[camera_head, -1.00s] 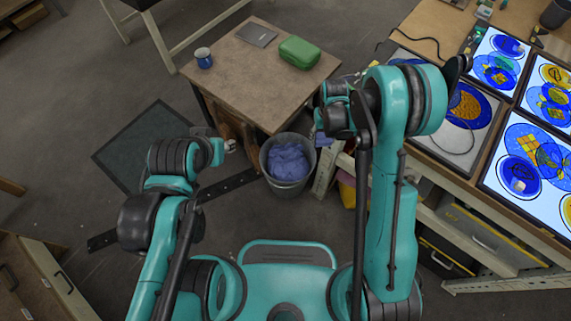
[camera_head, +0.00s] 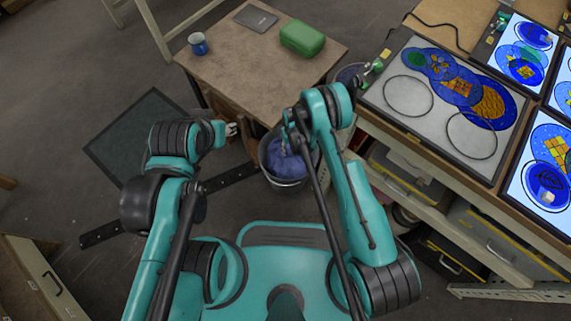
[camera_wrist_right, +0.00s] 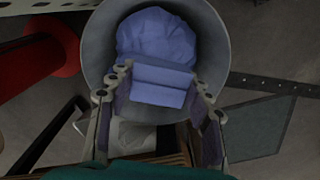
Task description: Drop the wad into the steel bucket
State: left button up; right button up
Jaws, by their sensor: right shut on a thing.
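The steel bucket (camera_head: 290,183) stands on the floor just in front of the small table, with crumpled blue material (camera_head: 288,165) inside. In the right wrist view the bucket (camera_wrist_right: 214,40) is straight below the jaws, the crumpled blue stuff (camera_wrist_right: 150,35) filling its middle. My right gripper (camera_wrist_right: 162,82) is shut on a paler blue folded wad (camera_wrist_right: 158,88), held over the bucket's mouth. In the head view the right gripper (camera_head: 288,135) is partly hidden by its own arm. My left gripper (camera_head: 231,129) is left of the bucket; its jaws are too small to read.
The small table (camera_head: 240,62) behind the bucket holds a blue mug (camera_head: 198,43), a green case (camera_head: 302,38) and a dark flat item (camera_head: 256,18). The workbench with glass panels (camera_head: 440,125) is at right. A dark mat (camera_head: 140,135) lies at left.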

notch_tip(320, 180, down, 4)
jog(key=shift+f+b, duration=0.15)
jog(key=shift+b, duration=0.6)
jog(key=o, duration=1.4)
notch_tip(320, 180, up, 12)
jog(key=shift+r, duration=0.1)
